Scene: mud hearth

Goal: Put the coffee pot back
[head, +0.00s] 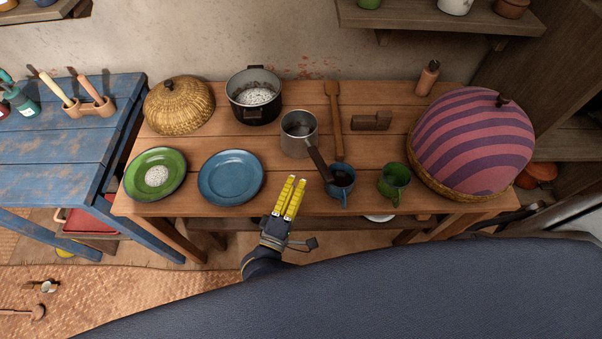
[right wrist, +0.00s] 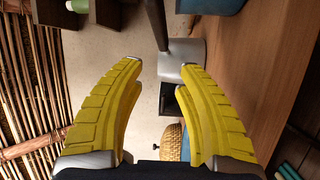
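The coffee pot (head: 297,137) is a grey metal pot with a long dark handle. It stands upright on the wooden table, with the handle pointing toward the front right, close to the blue mug (head: 341,186). My right gripper (head: 293,179) has yellow fingers and is in front of the pot, near the table's front edge. In the right wrist view the pot (right wrist: 183,58) and its handle show beyond the fingertips. The fingers are apart, with nothing held between them. My left gripper is not in view.
A green mug (head: 394,184), blue plate (head: 231,178), green plate (head: 155,175), black pot (head: 253,114), wooden spatula (head: 334,120) and small wooden block (head: 371,121) are around it. A striped dome cover (head: 473,140) fills the right end. Shelves (head: 440,20) hang above.

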